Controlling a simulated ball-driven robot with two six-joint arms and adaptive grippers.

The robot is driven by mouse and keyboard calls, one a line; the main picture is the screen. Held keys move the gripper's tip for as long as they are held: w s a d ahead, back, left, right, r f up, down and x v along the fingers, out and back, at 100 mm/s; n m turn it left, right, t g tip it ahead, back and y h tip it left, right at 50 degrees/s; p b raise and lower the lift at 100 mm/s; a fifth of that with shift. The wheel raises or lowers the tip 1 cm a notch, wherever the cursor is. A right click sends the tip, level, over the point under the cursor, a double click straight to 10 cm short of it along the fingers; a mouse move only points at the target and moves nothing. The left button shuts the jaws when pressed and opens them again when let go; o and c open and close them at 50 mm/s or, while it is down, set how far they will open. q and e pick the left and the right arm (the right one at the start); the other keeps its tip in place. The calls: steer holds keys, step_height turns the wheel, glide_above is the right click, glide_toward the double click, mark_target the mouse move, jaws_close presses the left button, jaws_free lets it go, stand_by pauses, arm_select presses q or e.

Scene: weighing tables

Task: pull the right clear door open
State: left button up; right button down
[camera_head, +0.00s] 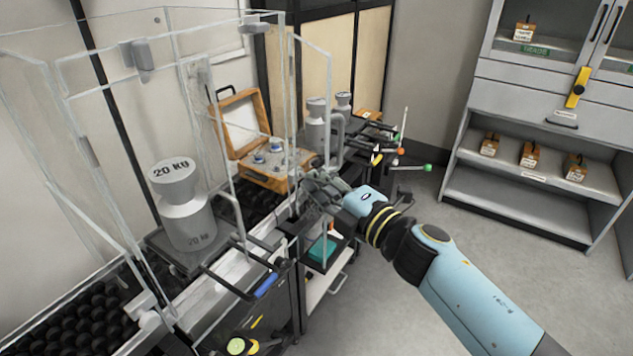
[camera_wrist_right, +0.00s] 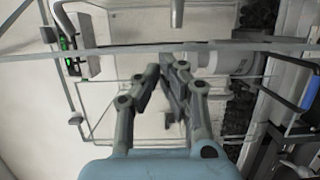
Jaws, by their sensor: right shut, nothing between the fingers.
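The right clear door (camera_head: 312,85) is a see-through panel with pale edges, right of the clear enclosure, and seems to stand angled outward from it. My right gripper (camera_head: 318,190) is shut and empty beside this door's lower part; I cannot tell whether it touches it. In the right wrist view the closed fingers (camera_wrist_right: 168,82) lie close to a pale frame bar (camera_wrist_right: 120,51) that crosses the picture. Inside the enclosure a grey 20 kg weight (camera_head: 187,215) stands upright on a weighing plate (camera_head: 160,245). My left gripper is out of view.
An open wooden case (camera_head: 265,180) with small weights stands behind the gripper. A blue-handled bar (camera_head: 267,284) juts from the table front. Shelves (camera_head: 530,200) with small wooden boxes stand right. The floor (camera_head: 400,310) beneath my arm is clear.

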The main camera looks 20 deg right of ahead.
steer(key=d+n+g+y, duration=0.1)
steer(key=d+n+y, duration=0.1)
steer(key=d, duration=0.4)
steer(key=shift+w+d+g+y+b, duration=0.3)
steer(key=shift+d+g+y, duration=0.1)
steer(key=shift+y, duration=0.3)
